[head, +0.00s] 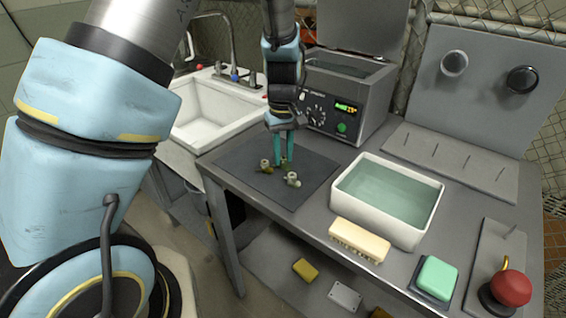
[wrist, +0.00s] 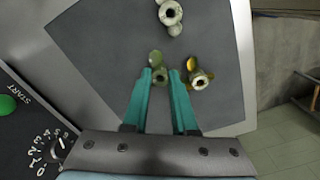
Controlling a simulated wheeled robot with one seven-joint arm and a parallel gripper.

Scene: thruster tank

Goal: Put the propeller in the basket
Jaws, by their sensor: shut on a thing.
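My gripper (head: 284,160) points down over the dark mat, its two teal fingers shut on a greenish propeller (wrist: 158,68). In the wrist view the propeller shows between the fingertips (wrist: 160,76). It is low, at or just above the mat; I cannot tell which. A brass-coloured propeller (wrist: 195,76) lies close beside the fingers, and it also shows in the head view (head: 266,167). A paler propeller (head: 292,180) lies on the mat towards the front, seen too in the wrist view (wrist: 170,13). I cannot make out a basket.
The grey mat (head: 310,163) lies on the metal table. Behind is a machine (head: 346,108) with an open-topped tank and raised lid. A sink (head: 207,125) is left.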

